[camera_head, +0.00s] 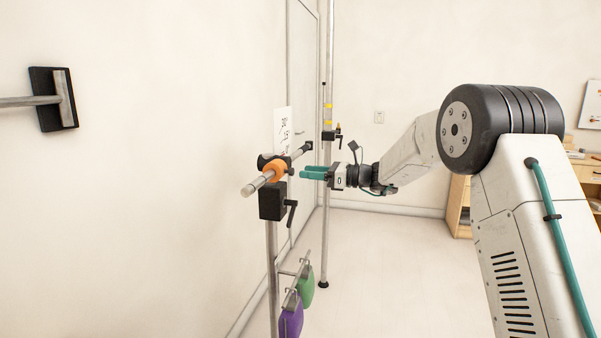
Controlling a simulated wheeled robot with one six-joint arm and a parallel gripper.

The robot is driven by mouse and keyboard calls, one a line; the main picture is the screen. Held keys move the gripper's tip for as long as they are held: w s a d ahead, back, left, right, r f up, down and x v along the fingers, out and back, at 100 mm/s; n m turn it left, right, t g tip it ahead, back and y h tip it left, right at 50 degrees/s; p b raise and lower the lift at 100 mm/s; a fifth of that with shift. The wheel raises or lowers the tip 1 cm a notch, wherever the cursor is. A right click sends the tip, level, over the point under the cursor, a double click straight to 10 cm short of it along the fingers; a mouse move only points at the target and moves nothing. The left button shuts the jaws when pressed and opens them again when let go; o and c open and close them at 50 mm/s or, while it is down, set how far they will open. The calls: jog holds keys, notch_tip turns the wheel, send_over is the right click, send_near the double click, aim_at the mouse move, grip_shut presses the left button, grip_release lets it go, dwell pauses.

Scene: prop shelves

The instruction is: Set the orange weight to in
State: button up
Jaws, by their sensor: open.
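The orange weight (274,168) is a ring around a horizontal metal rod (252,186), next to a black clamp block (272,203) on top of an upright pole. My gripper (304,172) has teal fingers and is just right of the orange weight, pointing left toward the rod. It is open and holds nothing that I can see. A small gap seems to lie between the fingertips and the weight, but the depth is hard to judge. A white card (283,131) with dark marks stands behind the rod; its text is too small to read.
A purple disc (291,318) and a green disc (306,287) hang on a lower bar. A second pole (326,220) with a black clamp stands behind. A black wall bracket (53,99) is at upper left. Wooden furniture (459,207) stands at right. The floor between is clear.

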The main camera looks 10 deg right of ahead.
jog(key=shift+v, duration=1.65)
jog(key=shift+w, duration=0.1)
jog(key=s+a+f+n+g+h, duration=0.1)
jog(key=s+f+n+g+h, duration=0.15)
jog(key=s+f+n, duration=0.4)
jog(key=s+a+f+n+g+h, duration=0.1)
jog(key=s+n+g+h, duration=0.2)
jog(key=s, duration=0.7)
jog(key=s+d+n+h, duration=0.3)
jog(key=s+n, duration=0.1)
jog(key=s, duration=0.8)
jog(key=s+d+n+h, duration=0.3)
jog(key=s+n+h, duration=0.1)
jog(key=s, duration=0.9)
jog(key=s+d+r+n+h, duration=0.1)
jog(key=s+d+n+h, duration=0.2)
jog(key=s, duration=1)
jog(key=shift+d+n+g+h, duration=0.25)
jog(key=shift+n+g+h, duration=0.15)
jog(key=shift+n, duration=0.85)
